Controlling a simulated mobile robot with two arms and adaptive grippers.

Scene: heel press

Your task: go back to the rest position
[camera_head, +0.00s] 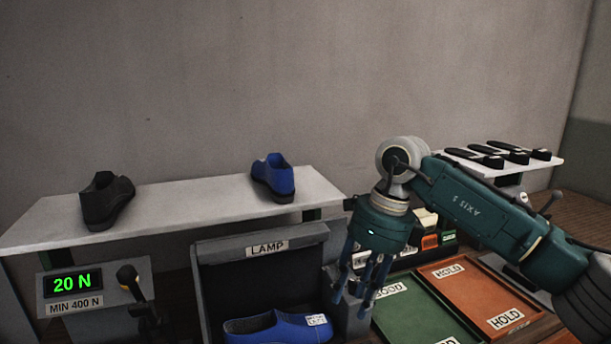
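My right arm comes in from the right, and its teal gripper (361,294) points down in front of a grey block (350,318). Its fingers are apart and nothing shows between them. My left gripper is not in view. A blue shoe (277,328) with a white tag lies in the dark box labelled LAMP (215,290), cut off by the bottom edge. Another blue shoe (273,178) and a black shoe (106,200) stand on the pale shelf (190,208).
A display (73,284) reads 20 N above a MIN 400 N label, beside a black-knobbed lever (128,276). A green GOOD tray (424,301) and an orange HOLD tray (470,284) lie under my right arm. Several black items rest on a white shelf (545,163).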

